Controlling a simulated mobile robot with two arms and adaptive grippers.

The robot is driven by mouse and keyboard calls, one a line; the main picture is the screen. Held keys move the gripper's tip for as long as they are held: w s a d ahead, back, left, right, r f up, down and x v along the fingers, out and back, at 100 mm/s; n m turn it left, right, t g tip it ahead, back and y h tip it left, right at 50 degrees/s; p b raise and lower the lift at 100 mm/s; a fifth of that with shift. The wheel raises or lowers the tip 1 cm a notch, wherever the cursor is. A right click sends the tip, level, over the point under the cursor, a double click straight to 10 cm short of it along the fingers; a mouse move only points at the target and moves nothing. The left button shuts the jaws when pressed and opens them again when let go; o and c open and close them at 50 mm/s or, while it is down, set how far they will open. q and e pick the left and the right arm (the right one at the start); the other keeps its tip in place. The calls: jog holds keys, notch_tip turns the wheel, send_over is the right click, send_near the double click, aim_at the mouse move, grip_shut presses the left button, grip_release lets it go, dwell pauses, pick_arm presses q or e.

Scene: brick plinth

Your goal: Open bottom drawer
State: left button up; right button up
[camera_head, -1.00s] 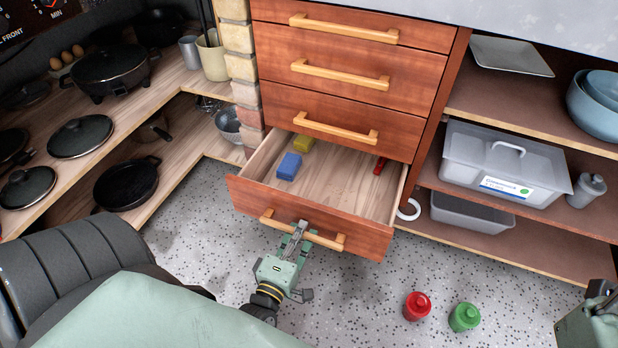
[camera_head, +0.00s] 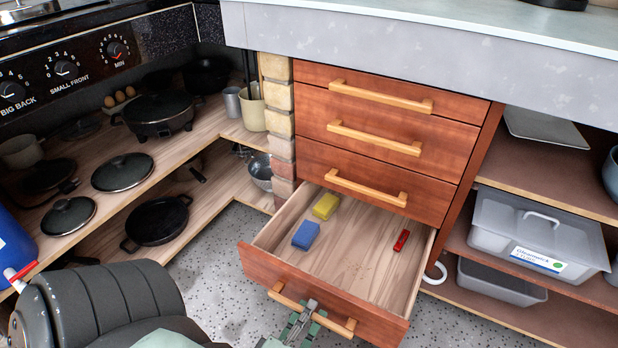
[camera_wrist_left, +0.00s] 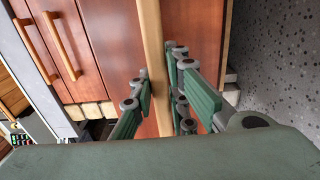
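The bottom drawer (camera_head: 330,255) of the wooden cabinet is pulled out, with its inside in view. Its light wooden handle (camera_head: 345,328) runs across the front and also crosses the left wrist view (camera_wrist_left: 153,45). My left gripper (camera_head: 302,318) is at the middle of this handle. In the left wrist view its fingers (camera_wrist_left: 160,100) lie on both sides of the handle, shut on it. A blue block (camera_head: 306,235), a yellow block (camera_head: 326,206) and a small red item (camera_head: 401,240) lie in the drawer. My right gripper is out of view.
Several closed drawers (camera_head: 385,150) sit above, under a pale countertop (camera_head: 430,35). Pans stand on wooden shelves (camera_head: 215,185) to the left. Grey containers (camera_head: 540,232) stand on the right shelves. Speckled floor (camera_head: 215,255) shows beside the drawer.

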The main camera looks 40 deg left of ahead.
pick_arm(q)
jog(key=o, duration=0.4)
jog(key=shift+s, duration=0.1)
jog(key=v, duration=1.1)
jog(key=shift+s+d, duration=0.2)
jog(key=shift+s, duration=0.2)
